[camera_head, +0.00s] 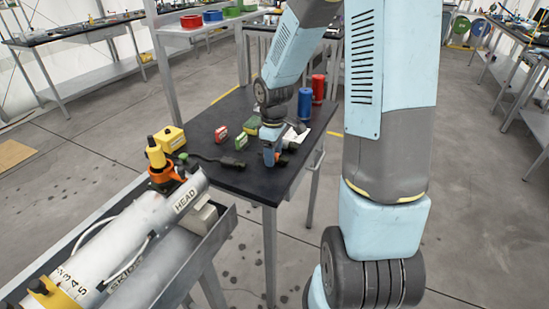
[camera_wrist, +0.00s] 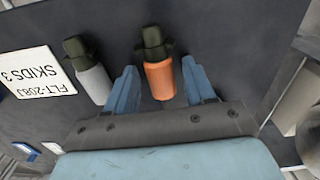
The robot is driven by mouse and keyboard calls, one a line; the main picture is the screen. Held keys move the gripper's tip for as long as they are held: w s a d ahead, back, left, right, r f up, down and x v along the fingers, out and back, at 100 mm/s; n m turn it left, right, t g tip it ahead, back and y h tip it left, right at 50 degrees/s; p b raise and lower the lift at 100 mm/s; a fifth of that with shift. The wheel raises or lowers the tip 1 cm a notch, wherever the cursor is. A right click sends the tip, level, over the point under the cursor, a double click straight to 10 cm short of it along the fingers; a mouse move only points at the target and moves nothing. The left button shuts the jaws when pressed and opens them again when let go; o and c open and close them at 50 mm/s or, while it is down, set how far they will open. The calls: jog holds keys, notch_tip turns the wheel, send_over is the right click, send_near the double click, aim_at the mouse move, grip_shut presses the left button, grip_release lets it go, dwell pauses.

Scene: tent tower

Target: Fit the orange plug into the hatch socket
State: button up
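The orange plug (camera_wrist: 160,79), with a dark ribbed end, lies on the dark table (camera_head: 215,175) in the wrist view. My gripper (camera_wrist: 161,82) is open, with one blue finger on each side of the plug. In the head view my gripper (camera_head: 270,155) is low over the table's near right part, and the plug is mostly hidden there. I cannot clearly pick out the hatch socket.
A grey plug (camera_wrist: 95,82) with a dark end lies left of the orange one, beside a white SKIDS 3 label (camera_wrist: 38,72).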

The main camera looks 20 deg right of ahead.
grip_shut()
jog(key=shift+r, duration=0.15)
